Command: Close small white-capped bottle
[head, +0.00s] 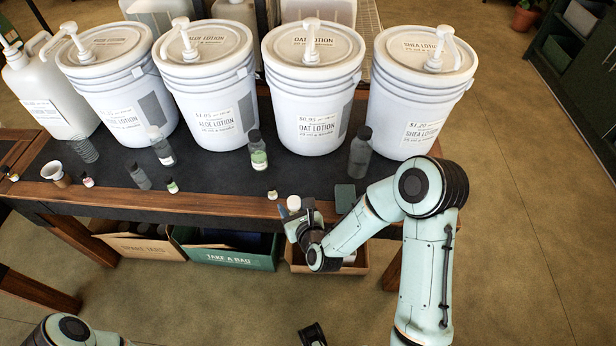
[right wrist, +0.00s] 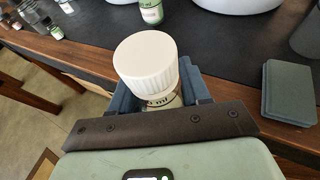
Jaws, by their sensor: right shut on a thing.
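A small bottle is held in my right gripper (right wrist: 160,98) at the table's front edge. Its ribbed white cap (right wrist: 147,62) sits on top and looks slightly tilted in the right wrist view. Part of its printed label (right wrist: 163,103) shows below the cap, and the blue fingers hide the rest. The cap also shows in the head view (head: 293,202). I cannot tell whether the cap is tightly seated. My right gripper is shut on the bottle.
Large white pump buckets (head: 312,90) line the back of the dark table (head: 215,195). A green-labelled bottle (head: 257,152), a dark bottle (head: 360,155) and a small bottle (head: 272,194) stand nearby. A green block (head: 345,196) lies right of the gripper. Boxes (head: 222,252) sit below.

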